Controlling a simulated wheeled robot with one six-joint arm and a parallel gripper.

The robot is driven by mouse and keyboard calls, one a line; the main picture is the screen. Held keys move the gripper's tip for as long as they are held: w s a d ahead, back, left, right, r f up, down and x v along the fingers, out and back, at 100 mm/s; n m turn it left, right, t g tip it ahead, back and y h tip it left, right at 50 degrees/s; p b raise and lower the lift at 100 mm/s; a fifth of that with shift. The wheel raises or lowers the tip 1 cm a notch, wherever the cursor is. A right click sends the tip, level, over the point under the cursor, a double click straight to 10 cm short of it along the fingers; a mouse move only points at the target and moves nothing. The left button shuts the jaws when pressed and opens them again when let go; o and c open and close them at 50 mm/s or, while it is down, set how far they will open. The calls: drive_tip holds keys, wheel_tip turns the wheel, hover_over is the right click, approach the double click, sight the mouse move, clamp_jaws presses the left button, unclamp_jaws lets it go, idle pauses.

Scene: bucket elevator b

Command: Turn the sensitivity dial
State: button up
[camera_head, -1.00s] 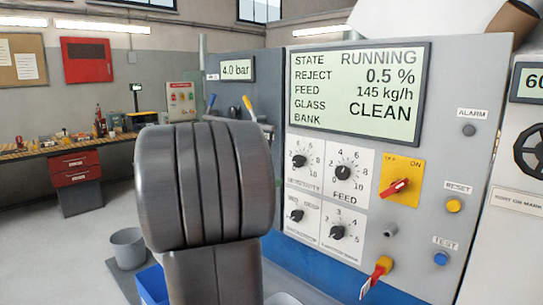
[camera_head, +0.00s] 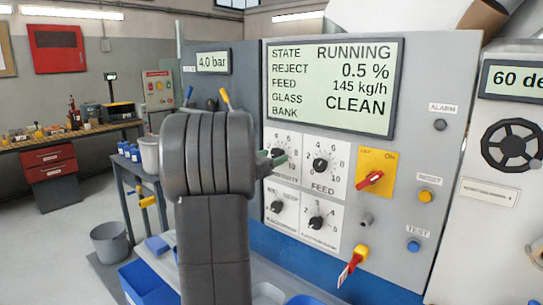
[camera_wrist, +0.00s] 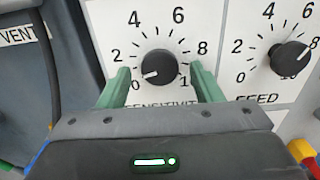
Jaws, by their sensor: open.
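The sensitivity dial (camera_wrist: 159,67) is a black knob with a white pointer line on a white scale plate. In the wrist view its pointer points to the lower left, near the 0 end. My gripper (camera_wrist: 159,85) is open, with one green finger on each side of the knob; I cannot tell whether they touch it. The feed dial (camera_head: 320,165) is just to the right and also shows in the wrist view (camera_wrist: 289,55).
The display (camera_head: 333,85) above reads RUNNING. Two smaller dials sit below, one of them (camera_head: 316,223) under the feed dial. A red switch on a yellow plate (camera_head: 376,172) and a red key tag (camera_head: 349,272) are to the right. A dark vent housing (camera_wrist: 40,75) stands left of the dial.

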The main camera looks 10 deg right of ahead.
drive_tip(key=shift+w+d, duration=0.1)
drive_tip(key=shift+c, duration=0.5)
drive_tip(key=c, duration=0.9)
drive_tip(key=shift+f, duration=0.1)
